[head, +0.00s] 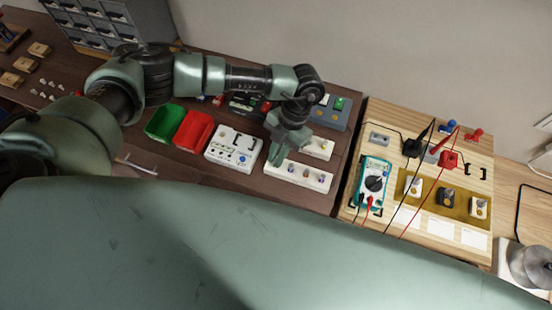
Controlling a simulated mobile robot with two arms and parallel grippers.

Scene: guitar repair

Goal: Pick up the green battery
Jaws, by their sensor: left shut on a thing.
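My left gripper (277,154) points down over the left end of a white holder (296,182). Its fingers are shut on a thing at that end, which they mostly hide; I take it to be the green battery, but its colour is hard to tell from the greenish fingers. I cannot tell whether it still touches the holder. Several small dark-topped pieces stand in the holder's other places. My right gripper is not in view.
Left of the holder are a white device (233,148), a red bin (193,130) and a green bin (163,124). A grey block (329,113) with a green patch stands behind. A wooden board (376,142) with a multimeter (374,178) and cables lies right.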

